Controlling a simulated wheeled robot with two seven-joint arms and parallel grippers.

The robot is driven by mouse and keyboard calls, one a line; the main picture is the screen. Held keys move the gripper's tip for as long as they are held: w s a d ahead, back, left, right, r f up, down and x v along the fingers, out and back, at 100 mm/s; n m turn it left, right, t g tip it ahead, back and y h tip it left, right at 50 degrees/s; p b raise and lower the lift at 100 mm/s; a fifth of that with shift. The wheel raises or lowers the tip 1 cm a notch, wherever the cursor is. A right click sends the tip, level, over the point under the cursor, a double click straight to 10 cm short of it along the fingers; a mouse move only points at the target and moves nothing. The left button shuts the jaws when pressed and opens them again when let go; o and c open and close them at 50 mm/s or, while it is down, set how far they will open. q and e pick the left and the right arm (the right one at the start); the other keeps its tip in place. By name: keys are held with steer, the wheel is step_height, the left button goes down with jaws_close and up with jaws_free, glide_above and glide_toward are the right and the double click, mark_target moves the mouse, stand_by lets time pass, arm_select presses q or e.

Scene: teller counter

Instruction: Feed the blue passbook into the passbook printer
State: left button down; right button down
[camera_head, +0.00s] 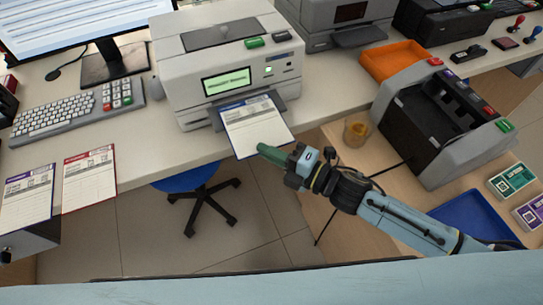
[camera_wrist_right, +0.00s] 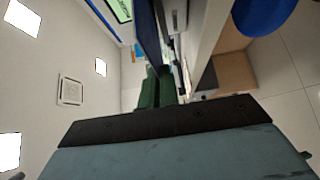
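The blue passbook (camera_head: 257,127), a white page with a blue header and dark blue edge, lies at the front of the passbook printer (camera_head: 222,62). Its far end is at the printer's front slot (camera_head: 215,118); how deep it reaches is hidden. The printer is a pale box with a lit green screen. My right gripper (camera_head: 268,151) has its green fingers at the passbook's near edge. The right wrist view shows the fingers (camera_wrist_right: 156,88) close together on the dark blue passbook (camera_wrist_right: 147,32), seen nearly edge-on. My left gripper is out of view.
A red-headed passbook (camera_head: 89,178) and a purple-headed one (camera_head: 27,197) lie at the left counter edge. A keyboard (camera_head: 70,115) is left of the printer. An orange tray (camera_head: 400,62), a small amber cup (camera_head: 356,132) and a grey machine (camera_head: 440,125) stand to the right.

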mark_target(261, 136)
steer(key=shift+w+a+f+b, duration=0.1)
steer(key=shift+w+a+b, duration=0.15)
steer(key=shift+w, duration=0.6)
steer(key=shift+w+a+b, duration=0.15)
steer(key=shift+w+a, duration=0.15)
steer(key=shift+w, duration=0.5)
steer(key=shift+w+a, duration=0.2)
steer(key=shift+w, duration=0.45)
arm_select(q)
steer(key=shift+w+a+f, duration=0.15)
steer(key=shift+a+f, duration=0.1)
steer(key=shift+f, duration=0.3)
arm_select(e)
steer(key=shift+w, duration=0.1)
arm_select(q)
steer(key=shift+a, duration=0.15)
arm_select(e)
steer(key=c, duration=1.6)
jaws_free()
